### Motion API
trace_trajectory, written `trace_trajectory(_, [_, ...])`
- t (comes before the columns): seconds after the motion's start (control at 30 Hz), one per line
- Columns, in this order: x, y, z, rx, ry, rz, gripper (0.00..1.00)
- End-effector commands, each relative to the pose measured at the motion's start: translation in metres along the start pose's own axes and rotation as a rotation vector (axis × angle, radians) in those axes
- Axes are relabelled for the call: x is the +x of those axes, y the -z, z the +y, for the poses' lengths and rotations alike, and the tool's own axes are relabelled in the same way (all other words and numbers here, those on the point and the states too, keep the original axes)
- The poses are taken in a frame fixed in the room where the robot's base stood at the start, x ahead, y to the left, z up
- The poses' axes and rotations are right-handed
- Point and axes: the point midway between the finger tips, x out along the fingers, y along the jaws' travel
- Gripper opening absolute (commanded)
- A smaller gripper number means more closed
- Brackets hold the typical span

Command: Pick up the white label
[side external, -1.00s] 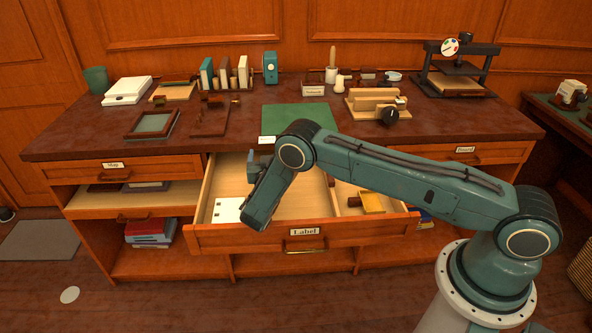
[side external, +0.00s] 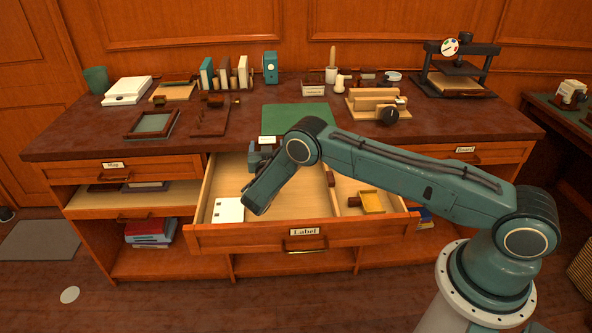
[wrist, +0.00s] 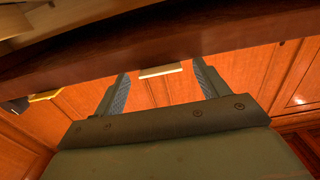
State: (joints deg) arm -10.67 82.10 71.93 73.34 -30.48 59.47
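The white label (side external: 268,140) is a small pale strip at the front edge of the desk, before the green mat. In the wrist view the label (wrist: 160,71) juts out past the dark desk edge. My gripper (side external: 262,158) is just below and in front of it, over the open drawer. In the wrist view the two fingers of my gripper (wrist: 160,82) are spread wide, with the label showing in the gap between them. Nothing is held. I cannot tell exactly how far the fingertips are from the label.
The open drawer (side external: 255,238) sticks out under the desk, holding a white plate (side external: 228,210) and a yellow tray (side external: 371,202). The desk edge (wrist: 230,42) is close to the fingers. The green mat (side external: 298,118) is clear. A wooden press (side external: 376,104) stands to its right.

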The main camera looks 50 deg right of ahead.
Motion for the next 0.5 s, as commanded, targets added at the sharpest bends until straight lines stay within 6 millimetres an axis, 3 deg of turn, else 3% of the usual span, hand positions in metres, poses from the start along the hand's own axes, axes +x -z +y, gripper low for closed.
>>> trace_trajectory(0.03, [-0.0001,0.0000,0.0000,0.000,0.000,0.000,0.64])
trace_trajectory(0.2, [-0.0001,0.0001,0.0000,0.000,0.000,0.000,0.30])
trace_trajectory(0.23, [-0.0001,0.0001,0.0000,0.000,0.000,0.000,0.28])
trace_trajectory(0.5, [-0.0001,0.0001,0.0000,0.000,0.000,0.000,0.27])
